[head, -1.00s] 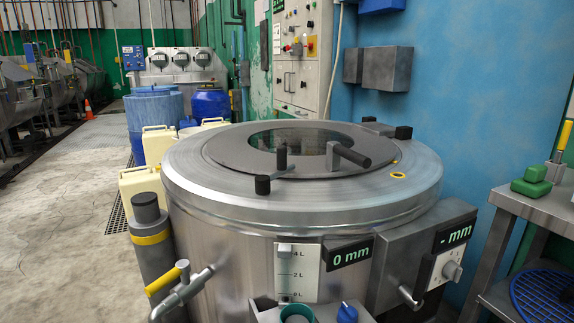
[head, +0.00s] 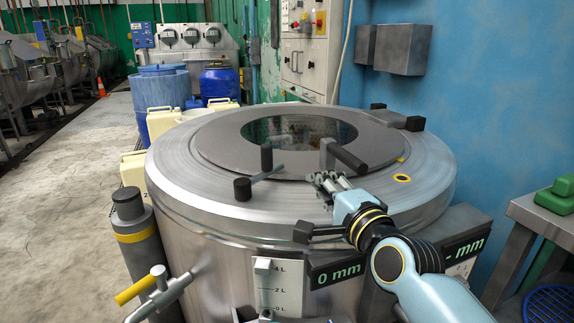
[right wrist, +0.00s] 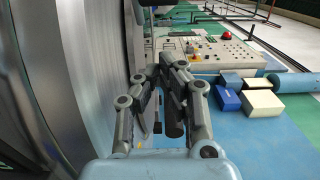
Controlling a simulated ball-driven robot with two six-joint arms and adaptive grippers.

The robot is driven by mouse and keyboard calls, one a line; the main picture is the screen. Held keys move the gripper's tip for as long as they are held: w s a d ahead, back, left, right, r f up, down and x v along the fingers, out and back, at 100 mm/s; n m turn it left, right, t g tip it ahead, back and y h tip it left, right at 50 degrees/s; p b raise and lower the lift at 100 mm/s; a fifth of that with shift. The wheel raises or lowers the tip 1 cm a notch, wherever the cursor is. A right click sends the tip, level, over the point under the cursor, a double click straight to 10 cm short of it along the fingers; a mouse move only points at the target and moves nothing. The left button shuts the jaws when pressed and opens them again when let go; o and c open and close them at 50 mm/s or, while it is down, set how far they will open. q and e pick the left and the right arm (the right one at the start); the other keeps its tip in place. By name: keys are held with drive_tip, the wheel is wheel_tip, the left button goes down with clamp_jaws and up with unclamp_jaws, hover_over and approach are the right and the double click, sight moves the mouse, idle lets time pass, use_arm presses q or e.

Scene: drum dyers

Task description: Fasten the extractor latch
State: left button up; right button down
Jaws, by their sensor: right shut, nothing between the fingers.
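The extractor (head: 215,215) is a large round steel drum with a grey ring lid (head: 215,150) around a dark window (head: 300,130). A thin lever with a black knob (head: 242,188), apparently the latch, lies at the lid's front left edge, with a black upright post (head: 266,157) beside it. A thick black handle (head: 345,157) sits on the lid. My right gripper (head: 322,182) is shut and empty by the lid's front edge, right of the lever and just in front of the handle. In the right wrist view its fingers (right wrist: 162,68) converge beside the drum wall. My left gripper is out of view.
A yellow-handled tap (head: 155,285) and a dark, yellow-banded cylinder (head: 135,225) stand at the drum's front left. A black-ended hinge piece (head: 395,118) is at the back of the lid. A steel table (head: 530,210) stands at the right. The floor at left is open.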

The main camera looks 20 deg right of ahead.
drive_tip(key=w, duration=0.5)
drive_tip(key=w+b, duration=0.1)
drive_tip(key=w, duration=0.1)
drive_tip(key=shift+w+a, duration=0.25)
drive_tip(key=shift+w, duration=0.05)
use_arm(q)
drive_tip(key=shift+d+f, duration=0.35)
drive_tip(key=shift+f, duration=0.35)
use_arm(e)
drive_tip(key=shift+w+a, duration=1.4)
drive_tip(key=shift+a, duration=0.15)
drive_tip(key=shift+d, duration=0.1)
